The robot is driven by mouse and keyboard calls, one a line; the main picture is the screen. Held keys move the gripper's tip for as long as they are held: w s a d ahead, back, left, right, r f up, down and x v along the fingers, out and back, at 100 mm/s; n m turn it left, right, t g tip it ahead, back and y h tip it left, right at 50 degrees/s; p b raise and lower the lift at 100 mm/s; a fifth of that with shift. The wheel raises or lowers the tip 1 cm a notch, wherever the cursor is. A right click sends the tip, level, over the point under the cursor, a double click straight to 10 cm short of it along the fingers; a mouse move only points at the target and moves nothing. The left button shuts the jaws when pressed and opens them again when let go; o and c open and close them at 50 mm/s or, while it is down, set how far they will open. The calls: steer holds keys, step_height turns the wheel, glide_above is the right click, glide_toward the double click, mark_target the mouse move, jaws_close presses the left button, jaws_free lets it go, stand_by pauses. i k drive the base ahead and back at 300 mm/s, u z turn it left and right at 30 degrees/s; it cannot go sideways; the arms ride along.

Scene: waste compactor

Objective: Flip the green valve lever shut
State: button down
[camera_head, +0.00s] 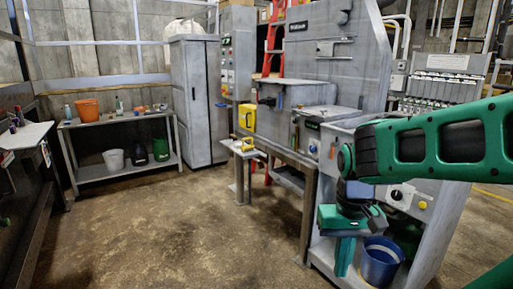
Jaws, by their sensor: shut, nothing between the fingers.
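My green and black arm enters from the right and bends down in front of the grey machine. My gripper (344,262) hangs at its end, pointing down, beside a blue bucket (381,262). It is shut and empty. I cannot clearly pick out the green valve lever; it may be hidden behind my arm or too small to tell. The grey machine front (425,205) behind my arm carries a black knob (397,195) and a yellow button (422,205).
A small table (241,152) with a yellow object stands left of the machine. A metal shelf table (120,119) and a grey cabinet (200,95) stand at the back left. A red ladder (272,35) leans behind the machine. The concrete floor (190,230) is clear at centre left.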

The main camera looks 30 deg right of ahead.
mark_target(293, 135)
steer(key=z, duration=0.2)
steer(key=i, duration=1.95)
steer(key=z, duration=0.4)
steer(key=i, duration=1.15)
steer(key=z, duration=0.05)
